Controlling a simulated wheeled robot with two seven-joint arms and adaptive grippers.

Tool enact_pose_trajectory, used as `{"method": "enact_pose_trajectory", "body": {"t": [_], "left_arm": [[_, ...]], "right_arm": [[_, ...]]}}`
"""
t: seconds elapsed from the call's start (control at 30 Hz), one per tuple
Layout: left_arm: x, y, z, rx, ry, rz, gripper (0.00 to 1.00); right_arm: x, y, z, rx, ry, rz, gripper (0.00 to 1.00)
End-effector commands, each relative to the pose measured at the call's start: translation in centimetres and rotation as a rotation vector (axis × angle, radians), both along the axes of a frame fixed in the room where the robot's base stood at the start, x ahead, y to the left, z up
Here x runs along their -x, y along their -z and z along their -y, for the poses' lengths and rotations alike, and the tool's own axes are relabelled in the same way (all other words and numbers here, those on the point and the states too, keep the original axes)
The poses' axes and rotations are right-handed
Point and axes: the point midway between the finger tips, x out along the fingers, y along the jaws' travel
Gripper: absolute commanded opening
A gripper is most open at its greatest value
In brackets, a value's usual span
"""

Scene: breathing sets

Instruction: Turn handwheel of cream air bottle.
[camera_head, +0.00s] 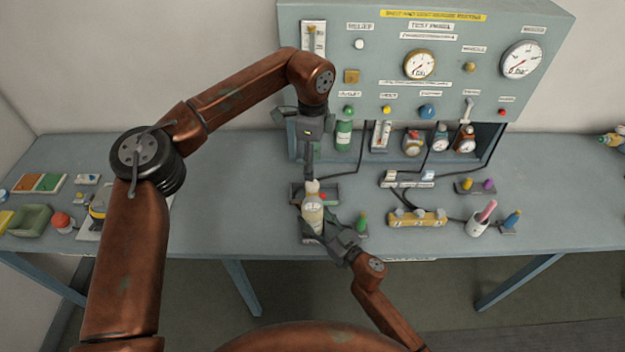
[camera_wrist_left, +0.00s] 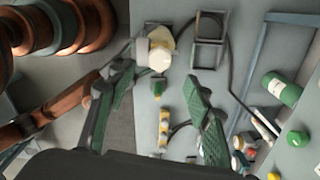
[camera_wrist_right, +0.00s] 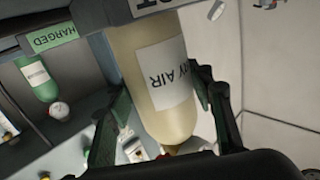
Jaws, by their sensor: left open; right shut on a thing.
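The cream air bottle (camera_head: 313,215) stands at the front edge of the bench, about upright; its label partly reads "RY AIR" in the right wrist view (camera_wrist_right: 165,75). My left gripper (camera_head: 311,172) is open and points down just above the bottle's top. In the left wrist view the bottle's pale top (camera_wrist_left: 160,58) lies beyond the two green-padded fingers, with nothing between them. The handwheel is too small to make out clearly.
A grey test panel (camera_head: 385,75) with gauges stands behind. A green bottle (camera_head: 344,134) stands in its lower bay. A dark rack (camera_head: 328,190) lies behind the cream bottle. A yellow block (camera_head: 417,219), a white cup (camera_head: 478,226) and black hoses lie to the right.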

Motion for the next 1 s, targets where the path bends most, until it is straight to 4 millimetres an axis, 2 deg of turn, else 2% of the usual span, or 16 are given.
{"method": "enact_pose_trajectory", "body": {"t": [0.03,0.2,0.4,0.8,1.0], "left_arm": [[0.1,1.2,0.0,-0.001,0.002,-0.003,0.47],[0.1,4.3,0.0,0.000,0.001,-0.002,0.47],[0.0,6.7,0.0,0.000,0.001,-0.001,0.47],[0.0,7.4,0.0,0.000,0.002,0.000,0.47],[0.0,7.4,0.0,0.000,0.002,0.000,0.34]], "right_arm": [[0.0,0.0,0.1,0.000,0.001,0.000,0.00],[0.0,0.0,0.1,0.000,0.001,0.000,0.00],[0.0,0.0,0.1,0.000,0.001,0.000,0.00],[0.0,0.0,0.1,0.000,0.001,0.000,0.00],[0.0,0.0,0.0,0.000,0.001,0.000,0.00]]}}
